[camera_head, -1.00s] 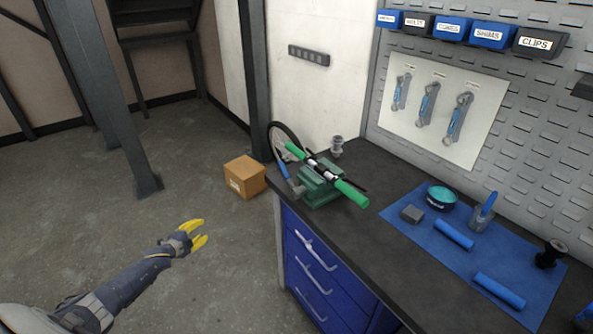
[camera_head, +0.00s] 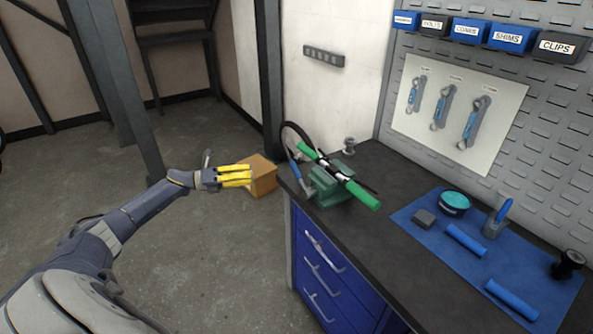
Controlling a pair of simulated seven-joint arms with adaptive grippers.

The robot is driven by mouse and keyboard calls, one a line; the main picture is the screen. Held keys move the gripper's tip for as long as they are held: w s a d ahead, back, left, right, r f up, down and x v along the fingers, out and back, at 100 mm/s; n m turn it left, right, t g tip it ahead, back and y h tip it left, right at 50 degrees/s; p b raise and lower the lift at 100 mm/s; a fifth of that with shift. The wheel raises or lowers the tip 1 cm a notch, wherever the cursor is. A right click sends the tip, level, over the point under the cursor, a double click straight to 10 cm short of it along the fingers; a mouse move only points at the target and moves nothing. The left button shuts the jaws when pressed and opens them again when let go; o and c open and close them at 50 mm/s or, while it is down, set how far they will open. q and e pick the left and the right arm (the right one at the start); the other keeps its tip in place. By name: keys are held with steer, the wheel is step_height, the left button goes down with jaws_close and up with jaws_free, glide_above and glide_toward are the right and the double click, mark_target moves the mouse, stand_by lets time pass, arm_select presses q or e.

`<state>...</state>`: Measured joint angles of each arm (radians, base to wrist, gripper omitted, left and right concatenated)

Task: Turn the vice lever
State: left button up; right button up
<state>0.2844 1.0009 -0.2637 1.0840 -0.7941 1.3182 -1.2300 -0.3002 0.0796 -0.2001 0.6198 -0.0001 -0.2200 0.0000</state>
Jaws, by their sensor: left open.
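The green vice (camera_head: 326,188) stands at the near left corner of the dark workbench (camera_head: 395,225). A bar with green grips (camera_head: 366,197) lies across the top of the vice. The vice lever (camera_head: 291,169), with a blue part, is on the vice's left side, at the bench's edge. My left gripper (camera_head: 248,176), with yellow fingers, is open and empty. It is in the air left of the bench, to the left of the lever and apart from it. My right gripper is out of view.
A cardboard box (camera_head: 263,178) is on the floor behind my gripper, partly hidden. A wheel (camera_head: 292,140) shows behind the vice. A blue mat (camera_head: 425,242) with small items lies on the bench to the right. Blue drawers (camera_head: 325,270) are below.

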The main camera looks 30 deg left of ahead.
mark_target(296, 169)
arm_select(q)
steer(key=x, duration=1.6)
steer(key=shift+w+d, duration=0.1)
steer(key=shift+w, duration=0.1)
steer(key=shift+c, duration=0.3)
jaws_close()
